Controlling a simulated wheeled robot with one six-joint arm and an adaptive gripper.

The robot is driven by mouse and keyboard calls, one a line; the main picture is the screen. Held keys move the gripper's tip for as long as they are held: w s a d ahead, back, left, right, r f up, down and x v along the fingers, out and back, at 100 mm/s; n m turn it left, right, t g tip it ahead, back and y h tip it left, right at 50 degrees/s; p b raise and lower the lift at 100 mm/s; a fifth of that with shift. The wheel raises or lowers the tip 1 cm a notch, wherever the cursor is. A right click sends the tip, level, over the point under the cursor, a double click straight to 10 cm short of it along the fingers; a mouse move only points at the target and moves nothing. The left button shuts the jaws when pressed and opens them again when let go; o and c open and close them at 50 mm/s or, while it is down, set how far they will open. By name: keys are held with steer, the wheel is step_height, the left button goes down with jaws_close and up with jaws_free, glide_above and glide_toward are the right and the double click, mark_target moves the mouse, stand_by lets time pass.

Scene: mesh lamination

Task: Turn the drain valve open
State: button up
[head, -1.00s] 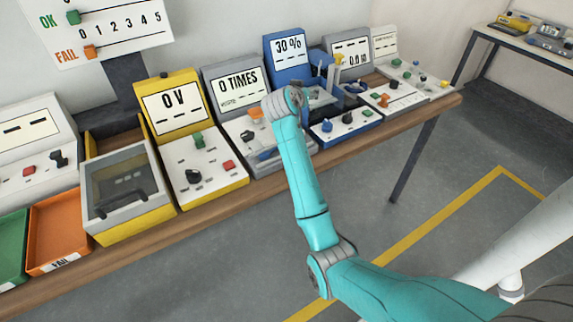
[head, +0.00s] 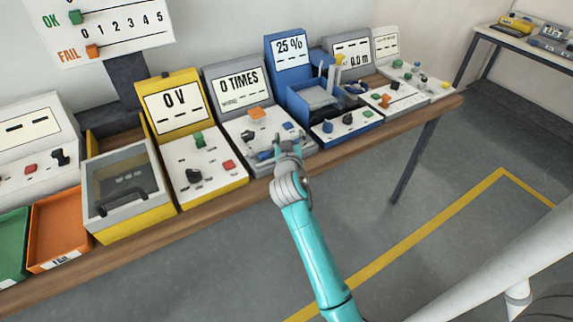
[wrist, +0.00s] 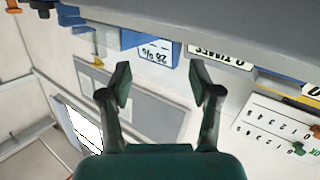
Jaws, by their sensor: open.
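I cannot tell which part is the drain valve. My gripper (head: 289,138) is open and empty in the head view, in front of the grey station's panel, left of the blue knobs. In the wrist view its two fingers (wrist: 162,88) are spread apart with nothing between them, and the blue station's display (wrist: 156,50) shows upside down.
The grey "0 TIMES" station (head: 237,86) lies behind and left of my gripper. A yellow "0 V" station (head: 172,102) stands further left. More small panels (head: 415,78) stand right. The wooden bench edge (head: 410,116) runs below; the floor in front is clear.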

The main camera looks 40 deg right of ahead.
steer(key=s+a+n+t, duration=0.1)
steer(key=a, duration=0.1)
steer(key=s+a+f+n+y, duration=0.1)
steer(key=s+a, duration=0.1)
steer(key=s+a+f+t, duration=0.1)
steer(key=s+a, duration=0.1)
steer(key=a, duration=0.1)
steer(key=shift+s+f+n+t+y, duration=0.2)
steer(key=shift+n+t+y, duration=0.1)
steer(key=shift+n+y, duration=0.1)
steer(key=shift+d, duration=0.1)
